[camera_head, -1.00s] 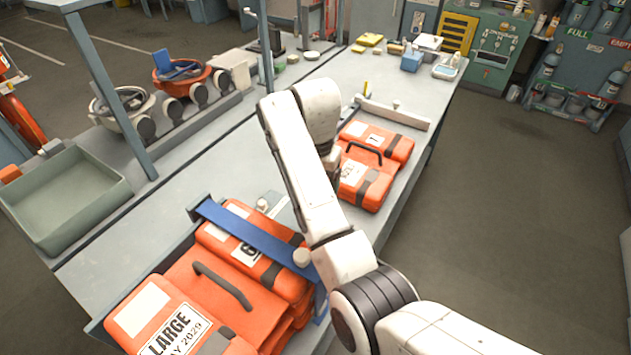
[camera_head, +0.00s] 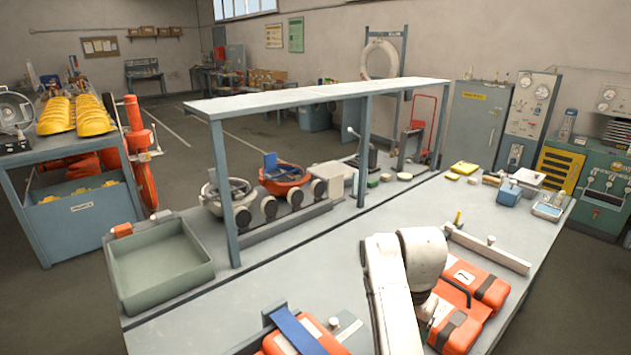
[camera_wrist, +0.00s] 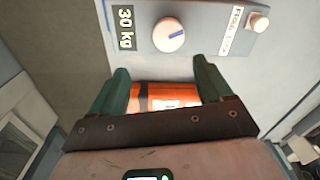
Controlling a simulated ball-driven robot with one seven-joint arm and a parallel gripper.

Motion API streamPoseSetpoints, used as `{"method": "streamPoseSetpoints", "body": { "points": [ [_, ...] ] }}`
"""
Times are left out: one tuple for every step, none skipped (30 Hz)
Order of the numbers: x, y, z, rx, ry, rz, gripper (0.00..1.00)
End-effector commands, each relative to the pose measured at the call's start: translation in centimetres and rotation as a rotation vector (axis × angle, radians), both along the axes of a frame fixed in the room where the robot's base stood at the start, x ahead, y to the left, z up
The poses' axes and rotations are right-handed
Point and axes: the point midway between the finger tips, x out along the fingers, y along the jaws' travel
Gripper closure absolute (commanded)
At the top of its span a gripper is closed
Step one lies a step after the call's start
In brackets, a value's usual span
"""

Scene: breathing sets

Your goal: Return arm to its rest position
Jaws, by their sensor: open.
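My gripper (camera_wrist: 165,93) shows in the wrist view with its two dark green fingers spread apart. An orange thing (camera_wrist: 165,97) with a dark strap shows in the gap between the fingers; I cannot tell how far beyond them it lies. My white arm stands over the workbench (camera_head: 270,270) in the head view, and the gripper itself is not visible there. Orange packs (camera_head: 487,287) with a black handle lie just right of the arm. Another orange pack (camera_head: 330,335) under a blue strap (camera_head: 297,328) lies at the bottom edge.
In the wrist view, a grey panel (camera_wrist: 205,60) with a round knob and a "30 kg" label lies beyond the fingers. A green-grey tray (camera_head: 160,268) sits at the bench's left end. A shelf frame (camera_head: 315,95) rises along the back.

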Motion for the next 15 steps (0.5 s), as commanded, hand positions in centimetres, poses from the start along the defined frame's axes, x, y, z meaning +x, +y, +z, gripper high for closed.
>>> {"method": "streamPoseSetpoints", "body": {
  "points": [
    [-1.1,-1.0,-1.4,-0.011,-0.014,0.021,0.21],
    [-1.8,-1.5,-2.1,-0.017,-0.025,0.038,0.21],
    [-2.7,-2.3,-3.0,-0.028,-0.044,0.064,0.21],
    [-3.5,-2.8,-3.7,-0.036,-0.058,0.088,0.21],
    [-4.3,-3.3,-4.3,-0.043,-0.073,0.112,0.21],
    [-5.4,-3.9,-5.1,-0.053,-0.093,0.145,0.21],
    [-6.3,-4.4,-5.6,-0.06,-0.107,0.169,0.21],
    [-7.2,-4.7,-6.1,-0.068,-0.12,0.195,0.21],
    [-8.4,-5.1,-6.6,-0.077,-0.14,0.229,0.21],
    [-9.4,-5.4,-7.0,-0.084,-0.153,0.255,0.21],
    [-10.3,-5.7,-7.4,-0.09,-0.165,0.283,0.21],
    [-11.6,-5.9,-7.8,-0.099,-0.184,0.318,0.21],
    [-12.6,-6.2,-8.0,-0.105,-0.197,0.345,0.21],
    [-13.6,-6.3,-8.2,-0.112,-0.21,0.372,0.21],
    [-15.0,-6.3,-8.4,-0.118,-0.227,0.409,0.21]
  ]
}}
